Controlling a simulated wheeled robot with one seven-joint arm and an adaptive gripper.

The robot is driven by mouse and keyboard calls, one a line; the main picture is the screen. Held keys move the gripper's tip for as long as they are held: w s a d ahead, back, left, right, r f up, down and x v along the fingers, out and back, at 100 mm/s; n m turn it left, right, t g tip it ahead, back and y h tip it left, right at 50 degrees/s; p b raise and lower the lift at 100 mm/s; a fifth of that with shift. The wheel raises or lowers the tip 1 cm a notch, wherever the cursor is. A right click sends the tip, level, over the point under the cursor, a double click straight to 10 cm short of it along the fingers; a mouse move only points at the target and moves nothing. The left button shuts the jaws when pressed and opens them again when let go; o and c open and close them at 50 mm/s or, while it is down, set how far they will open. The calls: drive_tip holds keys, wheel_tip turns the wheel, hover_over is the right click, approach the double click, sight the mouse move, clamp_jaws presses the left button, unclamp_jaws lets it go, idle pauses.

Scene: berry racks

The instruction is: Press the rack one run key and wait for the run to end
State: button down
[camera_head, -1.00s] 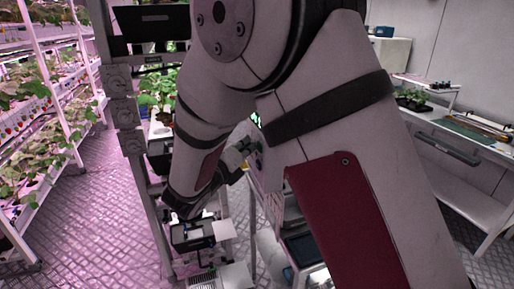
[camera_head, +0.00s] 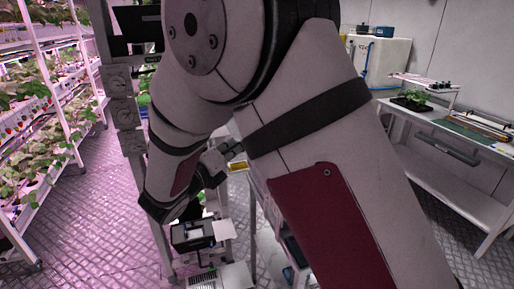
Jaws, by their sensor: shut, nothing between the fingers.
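A rack with a pale upright post (camera_head: 131,140) stands left of centre, largely covered by my arm. My gripper (camera_head: 234,151) shows small at the end of my bent wrist, just left of my large arm link. It looks shut and empty, pointing up and to the right. A small yellow label or panel (camera_head: 238,166) shows just below its tip. I cannot tell whether they touch. I cannot make out the run key or any run light; my arm hides much of the rack.
Plant shelves (camera_head: 45,130) stand along the left. A black boxy device (camera_head: 193,233) sits low in the centre. A white bench (camera_head: 425,118) with a plant tray (camera_head: 411,100) is on the right. Patterned floor (camera_head: 95,225) is clear between the shelves and the rack.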

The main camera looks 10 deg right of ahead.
drive_tip(key=shift+s+a, duration=0.1)
drive_tip(key=shift+a, duration=1.15)
